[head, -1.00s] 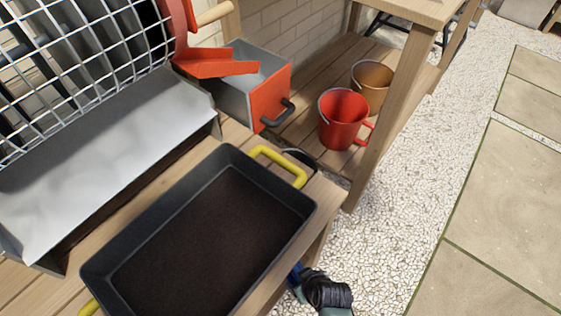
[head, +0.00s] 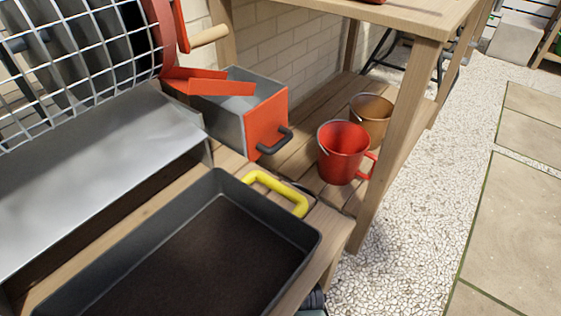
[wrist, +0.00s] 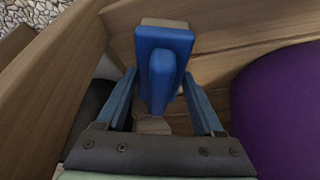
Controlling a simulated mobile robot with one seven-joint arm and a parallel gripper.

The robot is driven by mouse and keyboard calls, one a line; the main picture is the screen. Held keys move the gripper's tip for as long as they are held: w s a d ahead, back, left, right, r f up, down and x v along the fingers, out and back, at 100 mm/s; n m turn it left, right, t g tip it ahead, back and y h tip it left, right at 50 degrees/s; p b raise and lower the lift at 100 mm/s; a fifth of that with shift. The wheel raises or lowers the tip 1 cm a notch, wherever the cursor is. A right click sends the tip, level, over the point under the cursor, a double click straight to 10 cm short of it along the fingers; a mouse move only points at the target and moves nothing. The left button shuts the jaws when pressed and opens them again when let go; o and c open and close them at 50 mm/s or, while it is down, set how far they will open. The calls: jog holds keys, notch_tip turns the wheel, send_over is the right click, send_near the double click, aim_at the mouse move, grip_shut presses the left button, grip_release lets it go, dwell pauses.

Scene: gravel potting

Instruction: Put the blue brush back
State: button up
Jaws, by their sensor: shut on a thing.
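The blue brush (wrist: 163,50) is in the wrist view, at the upper middle, with its blue back and raised grip facing the camera. A pale edge shows along its far end. My gripper (wrist: 159,76) is shut on the brush, one blue finger on each side. The brush hides what lies directly beneath it. In the head view the brush is not visible, and only a small dark part of my arm shows at the bottom edge.
Wooden boards (wrist: 235,65) surround the brush, and a purple rounded thing (wrist: 280,110) is close on the right. The head view shows a black tray (head: 75,262) with a yellow handle, an orange-fronted grey box (head: 265,125), a red bucket (head: 343,152) and a brown bucket (head: 371,116).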

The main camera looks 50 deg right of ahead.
jog(key=o, duration=1.4)
jog(key=shift+o, duration=0.2)
jog(key=p+v, duration=0.3)
jog(key=v, duration=0.1)
jog(key=shift+w+r, duration=0.1)
jog(key=shift+r, duration=0.05)
jog(key=s+a+p, duration=0.1)
jog(key=s+p, duration=0.1)
jog(key=s, duration=0.3)
jog(key=s+a+f+p, duration=0.1)
jog(key=s+a+p, duration=0.1)
jog(key=s, duration=0.4)
jog(key=shift+s+a+p, duration=0.2)
jog(key=shift+a+p, duration=0.05)
jog(key=shift+p, duration=0.4)
